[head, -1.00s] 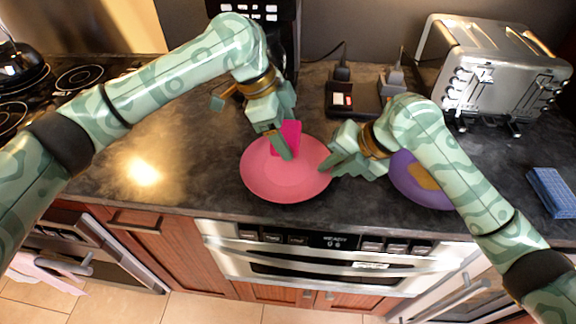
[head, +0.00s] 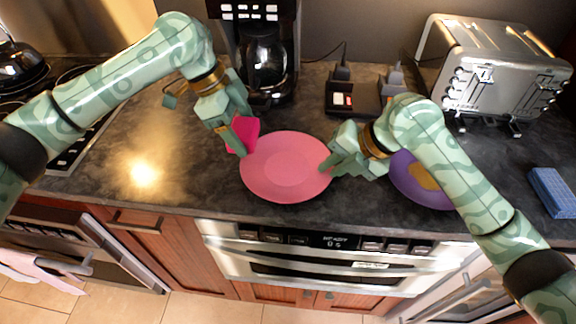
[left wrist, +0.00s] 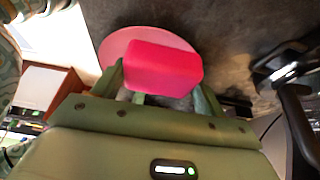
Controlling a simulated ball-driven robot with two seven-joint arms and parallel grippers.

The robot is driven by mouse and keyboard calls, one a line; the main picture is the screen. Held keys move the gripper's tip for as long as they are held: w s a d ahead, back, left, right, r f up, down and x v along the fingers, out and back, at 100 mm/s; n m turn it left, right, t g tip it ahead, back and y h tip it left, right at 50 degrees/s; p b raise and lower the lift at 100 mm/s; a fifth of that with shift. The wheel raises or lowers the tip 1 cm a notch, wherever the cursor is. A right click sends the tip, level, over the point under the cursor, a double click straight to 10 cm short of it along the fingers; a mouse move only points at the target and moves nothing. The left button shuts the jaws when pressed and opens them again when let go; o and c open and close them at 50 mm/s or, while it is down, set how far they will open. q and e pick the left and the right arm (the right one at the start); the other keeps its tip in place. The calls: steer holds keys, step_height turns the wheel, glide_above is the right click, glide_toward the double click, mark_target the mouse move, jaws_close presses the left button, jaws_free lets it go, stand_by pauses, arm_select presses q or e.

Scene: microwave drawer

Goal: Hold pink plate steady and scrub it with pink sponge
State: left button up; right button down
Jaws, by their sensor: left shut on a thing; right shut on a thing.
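The pink plate (head: 285,170) lies on the dark countertop near its front edge. My right gripper (head: 334,164) is shut on the plate's right rim. The pink sponge (head: 245,132) is in my left gripper (head: 235,137), which is shut on it at the plate's upper left edge. In the left wrist view the sponge (left wrist: 165,68) sits between the fingers and covers part of the plate (left wrist: 122,42). Whether the sponge touches the plate is hard to tell.
A purple plate (head: 408,181) with a tan sponge (head: 422,176) lies right, partly behind my right arm. A blue sponge (head: 553,192) is at far right. A toaster (head: 495,75) and coffee maker (head: 264,60) stand at the back. The counter left of the plate is clear.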

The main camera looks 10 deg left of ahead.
steer(key=shift+f, duration=0.2)
steer(key=c, duration=1.4)
jaws_free()
steer(key=shift+o, duration=0.2)
steer(key=v, duration=1.2)
steer(key=shift+r, duration=0.2)
steer(key=shift+a, duration=0.1)
